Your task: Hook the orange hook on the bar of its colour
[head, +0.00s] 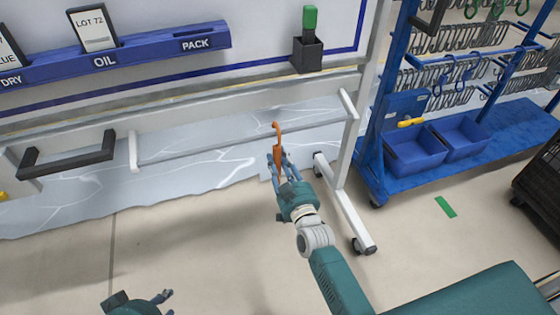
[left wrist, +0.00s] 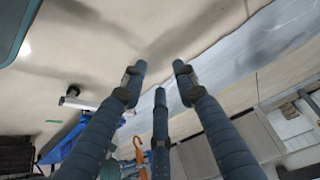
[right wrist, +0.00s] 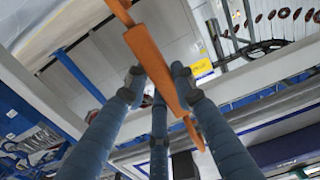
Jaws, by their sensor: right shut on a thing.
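The orange hook (head: 276,130) stands nearly upright in my right gripper (head: 278,162), its curved end pointing up. In the right wrist view the orange hook (right wrist: 152,65) runs slantwise between the fingers of my right gripper (right wrist: 158,85), which is shut on it. The hook is in front of a pale grey bar (head: 230,144) on a white wheeled frame; I cannot tell how far apart they are. I see no clearly orange bar. My left gripper (head: 145,304) is low at the bottom left; the left wrist view shows its fingers (left wrist: 160,78) apart and empty.
A dark bracket bar (head: 68,157) is at the left. A white frame leg (head: 345,200) on wheels is right of my right gripper. A blue rack (head: 372,150) with bins and hanging hooks stands at the right. The floor in front is mostly clear.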

